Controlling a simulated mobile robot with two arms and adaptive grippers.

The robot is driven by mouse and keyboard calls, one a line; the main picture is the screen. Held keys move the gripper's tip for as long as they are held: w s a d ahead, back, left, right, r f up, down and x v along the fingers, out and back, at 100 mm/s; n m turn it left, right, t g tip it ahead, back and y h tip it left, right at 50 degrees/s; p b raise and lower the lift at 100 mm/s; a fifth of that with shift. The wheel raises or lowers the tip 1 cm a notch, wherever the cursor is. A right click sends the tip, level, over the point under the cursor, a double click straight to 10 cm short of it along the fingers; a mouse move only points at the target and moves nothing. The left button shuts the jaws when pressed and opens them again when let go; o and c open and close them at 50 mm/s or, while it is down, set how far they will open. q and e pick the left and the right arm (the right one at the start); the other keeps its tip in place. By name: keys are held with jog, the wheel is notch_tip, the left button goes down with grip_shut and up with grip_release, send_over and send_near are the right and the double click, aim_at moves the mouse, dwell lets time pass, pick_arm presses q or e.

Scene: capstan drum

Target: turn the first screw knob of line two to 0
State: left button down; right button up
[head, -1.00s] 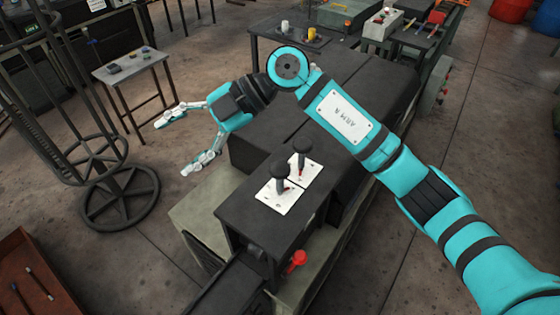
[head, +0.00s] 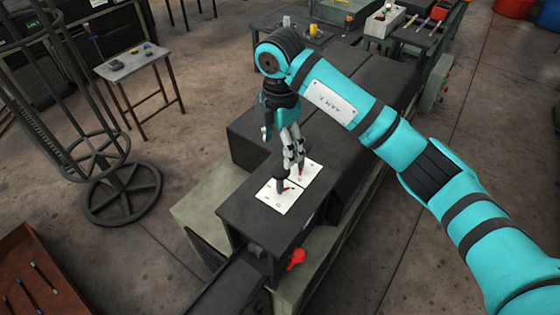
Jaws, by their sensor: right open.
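Two white dial plates lie on the dark box top, the near plate (head: 272,202) and the far plate (head: 312,172). Each carries a black-stemmed screw knob with a small red pointer. My right gripper (head: 291,168) points down over the plates, its fingers at the knobs. It hides most of both knobs, and I cannot tell whether the fingers touch one. The gripper is open. The dial markings are too small to read, and I cannot tell which knob is the first of line two. My left gripper is not in view.
A red handle (head: 296,259) sticks out low on the front side of the dark box (head: 255,222). A round wire stand (head: 120,195) and a small table (head: 133,62) stand at the left. A brown-red tray (head: 62,268) is at lower left. Open floor lies between them.

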aim_at(280, 168)
notch_tip(280, 168, down, 6)
jog(key=shift+r+p, duration=0.1)
jog(key=shift+p, duration=0.75)
jog(key=shift+f, duration=0.85)
